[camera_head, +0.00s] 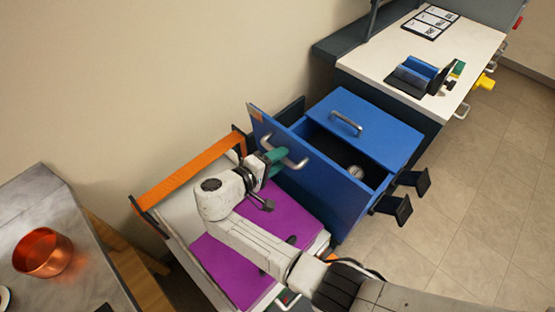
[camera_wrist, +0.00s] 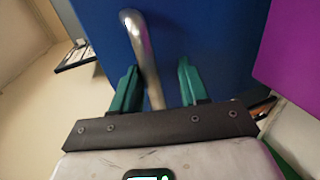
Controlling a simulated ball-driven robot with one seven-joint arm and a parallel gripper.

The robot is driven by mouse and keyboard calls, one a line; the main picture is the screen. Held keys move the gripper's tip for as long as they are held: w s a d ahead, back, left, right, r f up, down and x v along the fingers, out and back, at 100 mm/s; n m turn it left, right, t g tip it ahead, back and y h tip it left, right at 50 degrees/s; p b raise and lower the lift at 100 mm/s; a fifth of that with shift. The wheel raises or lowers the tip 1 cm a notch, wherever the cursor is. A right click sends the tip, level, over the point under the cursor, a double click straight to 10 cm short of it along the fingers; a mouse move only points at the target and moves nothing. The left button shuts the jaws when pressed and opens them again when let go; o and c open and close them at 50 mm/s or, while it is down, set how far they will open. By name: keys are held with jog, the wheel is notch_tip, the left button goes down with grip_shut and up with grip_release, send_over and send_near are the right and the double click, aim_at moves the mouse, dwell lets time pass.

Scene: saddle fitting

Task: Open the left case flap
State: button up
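The blue case has its left flap (camera_head: 318,178) standing up on edge, tilted, with the case opening showing behind it. The flap's metal handle (camera_head: 287,160) is on the side facing my arm. The right flap (camera_head: 375,120) lies flat over its half, with its own handle (camera_head: 346,123). My gripper (camera_head: 272,157) is at the left flap's handle. In the wrist view the green fingers of my gripper (camera_wrist: 157,85) are apart, and the handle bar (camera_wrist: 148,60) passes between them. A gap shows at the right finger; contact at the left finger is unclear.
A round metal thing (camera_head: 355,172) is inside the case. A purple panel (camera_head: 245,245) and an orange bar (camera_head: 185,172) are close beside my arm. A copper pot (camera_head: 43,253) stands on a grey counter at left. Black brackets (camera_head: 395,206) jut from the case's right side.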

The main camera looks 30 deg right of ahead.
jog(key=b+v, duration=0.2)
jog(key=v, duration=0.8)
jog(key=shift+a, duration=0.35)
jog(key=shift+s, duration=0.1)
